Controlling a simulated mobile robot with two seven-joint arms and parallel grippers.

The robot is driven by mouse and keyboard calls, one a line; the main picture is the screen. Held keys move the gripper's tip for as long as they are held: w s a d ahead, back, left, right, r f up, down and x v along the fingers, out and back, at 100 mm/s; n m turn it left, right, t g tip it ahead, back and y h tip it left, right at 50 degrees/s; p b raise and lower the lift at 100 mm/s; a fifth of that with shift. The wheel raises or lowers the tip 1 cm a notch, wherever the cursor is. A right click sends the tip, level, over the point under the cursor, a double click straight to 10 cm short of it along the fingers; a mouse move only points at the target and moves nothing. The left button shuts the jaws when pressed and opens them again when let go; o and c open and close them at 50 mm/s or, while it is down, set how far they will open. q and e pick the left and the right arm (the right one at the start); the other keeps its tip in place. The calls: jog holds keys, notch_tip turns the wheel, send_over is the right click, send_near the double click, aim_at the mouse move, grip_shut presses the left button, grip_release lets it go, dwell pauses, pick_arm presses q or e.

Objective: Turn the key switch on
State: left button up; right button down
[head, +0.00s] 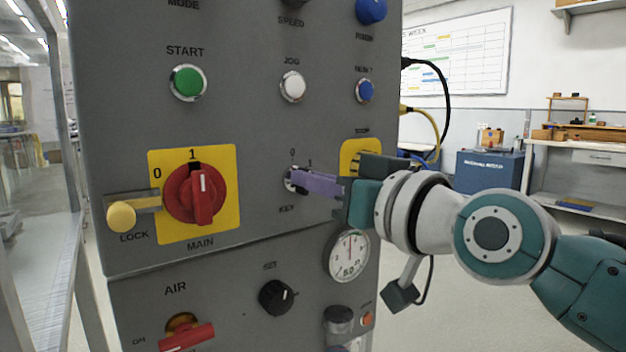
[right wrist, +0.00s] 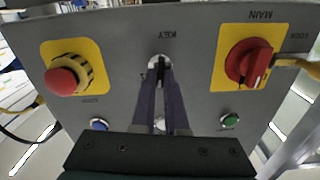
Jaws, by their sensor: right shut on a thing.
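The key switch (head: 289,181) is a small round metal lock on the grey panel, with 0 and 1 above it and KEY below. My right gripper (head: 298,180) comes in from the right, its purple fingers reaching to the switch. In the right wrist view the fingertips (right wrist: 161,76) close together at the face of the key switch (right wrist: 154,61). They are shut on the key, which is mostly hidden between them. I cannot tell whether it points at 0 or 1. My left gripper is not in view.
The red MAIN switch (head: 180,192) on its yellow plate and the yellow LOCK knob (head: 121,216) are left of the key switch. A red stop button (right wrist: 61,82) stands close by. A gauge (head: 347,255) sits below my wrist.

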jog(key=m, duration=1)
jog(key=shift+w+d+f, duration=0.1)
jog(key=shift+w+d, duration=0.05)
dwell(0.3)
jog(key=c, duration=0.9)
grip_release()
jog(key=shift+c, duration=0.2)
